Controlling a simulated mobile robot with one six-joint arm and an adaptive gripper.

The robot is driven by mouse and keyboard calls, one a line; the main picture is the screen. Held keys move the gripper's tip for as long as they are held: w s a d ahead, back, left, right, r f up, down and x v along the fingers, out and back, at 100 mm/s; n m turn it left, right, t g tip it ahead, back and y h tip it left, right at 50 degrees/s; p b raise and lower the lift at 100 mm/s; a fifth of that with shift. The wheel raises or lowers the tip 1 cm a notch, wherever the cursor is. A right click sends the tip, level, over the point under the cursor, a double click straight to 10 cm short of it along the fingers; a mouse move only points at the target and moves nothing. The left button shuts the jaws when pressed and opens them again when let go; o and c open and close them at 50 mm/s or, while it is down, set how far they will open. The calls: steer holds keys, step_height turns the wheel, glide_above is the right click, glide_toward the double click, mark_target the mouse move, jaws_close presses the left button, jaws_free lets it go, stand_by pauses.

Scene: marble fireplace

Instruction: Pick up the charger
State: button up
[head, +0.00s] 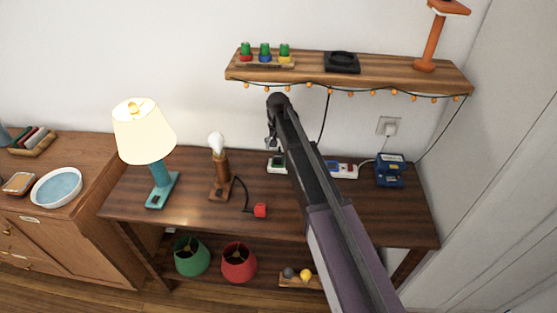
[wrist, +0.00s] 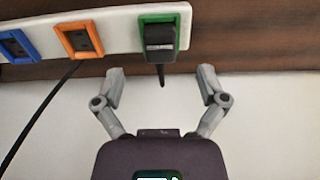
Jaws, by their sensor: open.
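A black charger (wrist: 160,41) sits in the green-framed socket of a white power strip (wrist: 122,33) in the wrist view. A short dark stub or cord points down from it. My gripper (wrist: 162,84) is open and empty, its two grey fingers spread to either side below the charger, not touching it. In the head view the strip (head: 346,171) lies on the dark wooden table, partly hidden by my arm. My gripper (head: 271,142) is over the strip's left end, beside the green socket (head: 277,164). The charger is too small to make out clearly there.
A blue box (head: 390,171) is at right. A wall shelf (head: 380,76) overhangs the table's back.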

mark_target(278, 156)
steer(key=shift+f+b, duration=2.6)
steer(key=c, duration=1.2)
